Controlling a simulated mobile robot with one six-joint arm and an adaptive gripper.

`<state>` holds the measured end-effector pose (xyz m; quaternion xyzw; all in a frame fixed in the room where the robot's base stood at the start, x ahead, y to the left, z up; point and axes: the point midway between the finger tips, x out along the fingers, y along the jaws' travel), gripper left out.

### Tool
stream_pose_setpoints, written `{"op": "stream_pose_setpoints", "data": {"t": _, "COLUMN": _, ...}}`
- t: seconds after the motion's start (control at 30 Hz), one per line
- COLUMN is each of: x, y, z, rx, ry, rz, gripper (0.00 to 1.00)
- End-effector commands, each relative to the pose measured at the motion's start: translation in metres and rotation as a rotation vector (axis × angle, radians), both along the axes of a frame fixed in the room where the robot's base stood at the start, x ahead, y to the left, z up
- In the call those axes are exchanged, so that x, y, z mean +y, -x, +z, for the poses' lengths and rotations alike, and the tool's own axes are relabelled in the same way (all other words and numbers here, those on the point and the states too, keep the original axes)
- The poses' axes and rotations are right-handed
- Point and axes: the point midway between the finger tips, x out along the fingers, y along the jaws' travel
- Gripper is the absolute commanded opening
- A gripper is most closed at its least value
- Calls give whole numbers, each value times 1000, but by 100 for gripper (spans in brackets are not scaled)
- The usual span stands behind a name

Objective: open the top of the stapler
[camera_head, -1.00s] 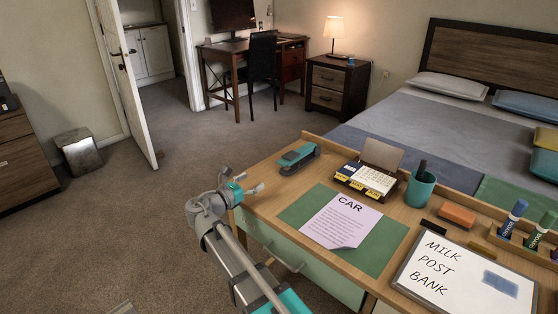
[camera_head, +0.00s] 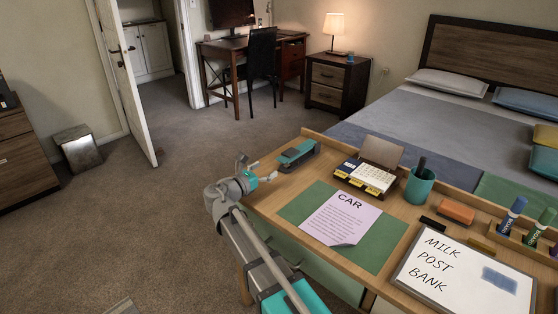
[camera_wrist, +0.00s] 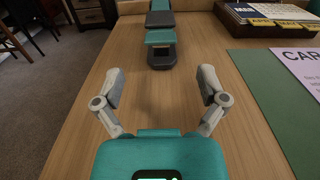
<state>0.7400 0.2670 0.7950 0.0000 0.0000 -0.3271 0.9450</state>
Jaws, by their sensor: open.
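The teal and dark grey stapler (camera_head: 299,154) lies on the desk near its far left corner. In the wrist view the stapler (camera_wrist: 160,38) points away from me, top centre, with its near end closest to my fingers. My gripper (camera_head: 258,174) is at the desk's left edge, short of the stapler. In the wrist view my gripper (camera_wrist: 161,88) has its two fingers spread wide with bare wood between them. The fingers are apart from the stapler, which lies beyond their tips and roughly in line with the gap.
A green blotter (camera_head: 374,252) with a purple CAR sheet (camera_head: 341,216) lies right of the stapler. A desk calendar (camera_head: 366,176), a pen cup (camera_head: 419,186) and a whiteboard (camera_head: 468,274) are further right. Wood between gripper and stapler is clear.

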Motion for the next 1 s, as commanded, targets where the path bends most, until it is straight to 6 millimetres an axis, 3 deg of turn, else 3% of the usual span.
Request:
{"op": "stream_pose_setpoints", "data": {"t": 0.5, "x": -41, "y": -54, "z": 0, "rx": 0, "ry": 0, "rz": 1, "gripper": 91}}
{"op": "stream_pose_setpoints", "data": {"t": 1.0, "x": -46, "y": -60, "z": 0, "rx": 0, "ry": 0, "rz": 2, "gripper": 91}}
